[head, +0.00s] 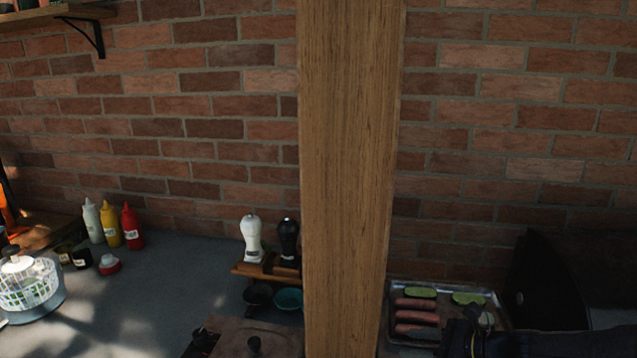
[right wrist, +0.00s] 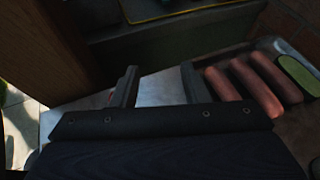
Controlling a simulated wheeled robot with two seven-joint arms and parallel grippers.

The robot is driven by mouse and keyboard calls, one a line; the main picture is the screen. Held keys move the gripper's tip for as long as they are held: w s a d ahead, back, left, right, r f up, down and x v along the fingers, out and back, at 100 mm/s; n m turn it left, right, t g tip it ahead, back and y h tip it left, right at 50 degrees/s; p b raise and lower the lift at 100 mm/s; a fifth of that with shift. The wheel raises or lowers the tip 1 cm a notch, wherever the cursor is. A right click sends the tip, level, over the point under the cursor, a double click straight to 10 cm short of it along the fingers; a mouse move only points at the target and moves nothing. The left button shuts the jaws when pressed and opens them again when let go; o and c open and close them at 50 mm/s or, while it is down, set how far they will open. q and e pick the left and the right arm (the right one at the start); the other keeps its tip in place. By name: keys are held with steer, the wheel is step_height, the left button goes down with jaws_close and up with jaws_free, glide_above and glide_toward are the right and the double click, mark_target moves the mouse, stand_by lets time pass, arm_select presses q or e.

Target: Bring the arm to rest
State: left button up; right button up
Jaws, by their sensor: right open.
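My right gripper (head: 468,325) is at the lower right of the head view, dark and partly cut off by the bottom edge, in front of a metal tray (head: 397,290). In the right wrist view my right gripper (right wrist: 158,87) is open, its two fingers apart with nothing between them. The tray's sausages (right wrist: 262,88) lie just to the right of the fingers there. My left gripper is in neither view.
A wooden post (head: 350,180) stands in the middle, left of the tray. A dark open lid (head: 545,280) is right of it. Sauce bottles (head: 112,225), a salad spinner (head: 30,285) and a shaker rack (head: 268,270) stand left.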

steer(key=s+a+r+n+g+h, duration=0.1)
steer(key=s+a+r+n, duration=0.1)
steer(key=s+r+n, duration=0.4)
steer(key=s+a+r+n+g+h, duration=0.1)
steer(key=s+n+g, duration=0.1)
steer(key=s+n, duration=0.45)
steer(key=s+d+f+n+h, duration=0.1)
steer(key=s+n+h, duration=0.1)
steer(key=s+n, duration=0.3)
steer(key=s+d+f+n+t+h, duration=0.1)
steer(key=s+n+h, duration=0.2)
steer(key=s, duration=0.7)
steer(key=shift+d+f+n, duration=0.15)
steer(key=shift+d+n, duration=0.15)
steer(key=shift+n, duration=0.55)
